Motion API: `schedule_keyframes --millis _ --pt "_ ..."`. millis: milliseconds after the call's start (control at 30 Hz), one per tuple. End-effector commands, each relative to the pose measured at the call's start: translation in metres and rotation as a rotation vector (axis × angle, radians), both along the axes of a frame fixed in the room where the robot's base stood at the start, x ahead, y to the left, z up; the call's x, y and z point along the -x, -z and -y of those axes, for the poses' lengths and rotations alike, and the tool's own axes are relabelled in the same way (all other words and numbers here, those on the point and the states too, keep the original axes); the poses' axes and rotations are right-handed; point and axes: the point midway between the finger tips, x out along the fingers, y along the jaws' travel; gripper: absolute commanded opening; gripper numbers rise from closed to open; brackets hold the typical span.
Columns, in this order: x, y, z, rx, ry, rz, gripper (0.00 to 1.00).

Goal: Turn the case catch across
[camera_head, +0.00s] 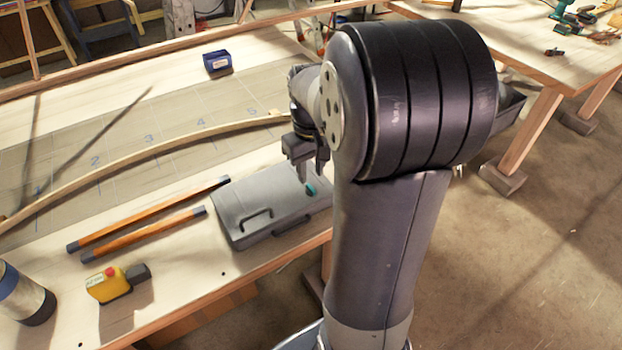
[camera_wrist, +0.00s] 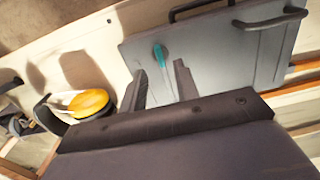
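The grey case (camera_head: 243,205) lies flat and closed on the workbench, partly behind my arm. It fills the upper right of the wrist view (camera_wrist: 220,62). Its small teal catch (camera_head: 310,189) is on the lid, and in the wrist view the catch (camera_wrist: 161,58) is a narrow lever pointing up the picture, slightly tilted. My gripper (camera_head: 307,174) points down over the case by the catch. In the wrist view its two fingers (camera_wrist: 160,72) are apart, with the catch showing between and past the tips. I see no clear contact with the catch.
Two orange-brown bars (camera_head: 150,218) lie left of the case. A long bent lath (camera_head: 130,162) and a blue box (camera_head: 217,62) are behind. A dark-rimmed container with yellow contents (camera_wrist: 88,103) shows in the wrist view.

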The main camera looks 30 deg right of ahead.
Motion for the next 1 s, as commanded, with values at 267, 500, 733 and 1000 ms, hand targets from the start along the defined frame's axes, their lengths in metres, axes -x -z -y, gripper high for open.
schedule_keyframes --millis 267,500,733,1000 --pt "-0.001 -0.051 0.000 0.001 0.000 0.003 0.30" --pt "0.000 -0.065 0.000 0.000 0.000 -0.001 0.30" --pt "0.000 -0.064 0.000 0.000 0.000 -0.001 0.30" --pt "0.001 -0.045 0.000 -0.001 0.000 -0.004 0.30"
